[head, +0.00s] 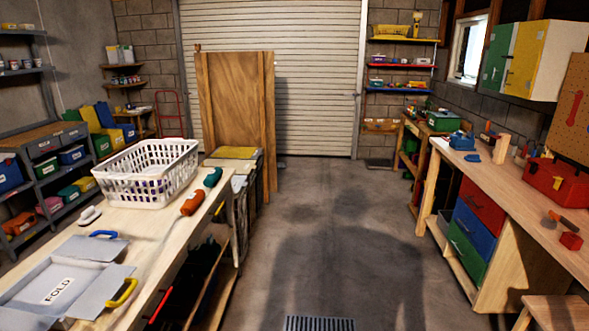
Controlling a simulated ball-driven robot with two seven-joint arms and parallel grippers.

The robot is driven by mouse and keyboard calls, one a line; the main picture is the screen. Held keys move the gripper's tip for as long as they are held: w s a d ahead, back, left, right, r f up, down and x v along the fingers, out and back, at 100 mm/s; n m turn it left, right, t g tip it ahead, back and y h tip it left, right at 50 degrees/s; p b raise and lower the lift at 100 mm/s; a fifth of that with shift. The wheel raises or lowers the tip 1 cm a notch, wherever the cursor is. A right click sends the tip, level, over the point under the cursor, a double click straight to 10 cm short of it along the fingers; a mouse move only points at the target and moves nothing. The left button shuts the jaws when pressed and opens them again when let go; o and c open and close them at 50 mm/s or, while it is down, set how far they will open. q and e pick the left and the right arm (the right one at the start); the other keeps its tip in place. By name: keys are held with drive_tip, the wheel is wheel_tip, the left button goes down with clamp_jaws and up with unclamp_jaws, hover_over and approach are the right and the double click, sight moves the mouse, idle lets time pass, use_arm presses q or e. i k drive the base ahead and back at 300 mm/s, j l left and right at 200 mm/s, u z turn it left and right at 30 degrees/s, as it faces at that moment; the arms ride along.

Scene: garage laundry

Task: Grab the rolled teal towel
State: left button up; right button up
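A small teal roll (213,177), which looks like the rolled teal towel, lies near the right edge of the wooden table (150,225) on the left. It is just right of the white laundry basket (172,184). An orange roll (192,203) lies nearer to me along the same edge, apart from the teal one. Neither of my grippers shows in the head view.
A grey folding board (92,250) marked FOLD, with blue and yellow handles, lies at the table's near end. The concrete floor (310,235) is clear between this table and the workbench (510,195) on the right.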

sight(212, 178)
drive_tip(key=i, duration=2.75)
drive_tip(key=i+l+u, duration=0.1)
drive_tip(key=i+u, duration=0.2)
drive_tip(key=i, duration=0.2)
drive_tip(key=i+l+u, duration=0.2)
drive_tip(key=i+u, duration=0.15)
drive_tip(key=i+l+u, duration=0.3)
drive_tip(key=i, duration=0.25)
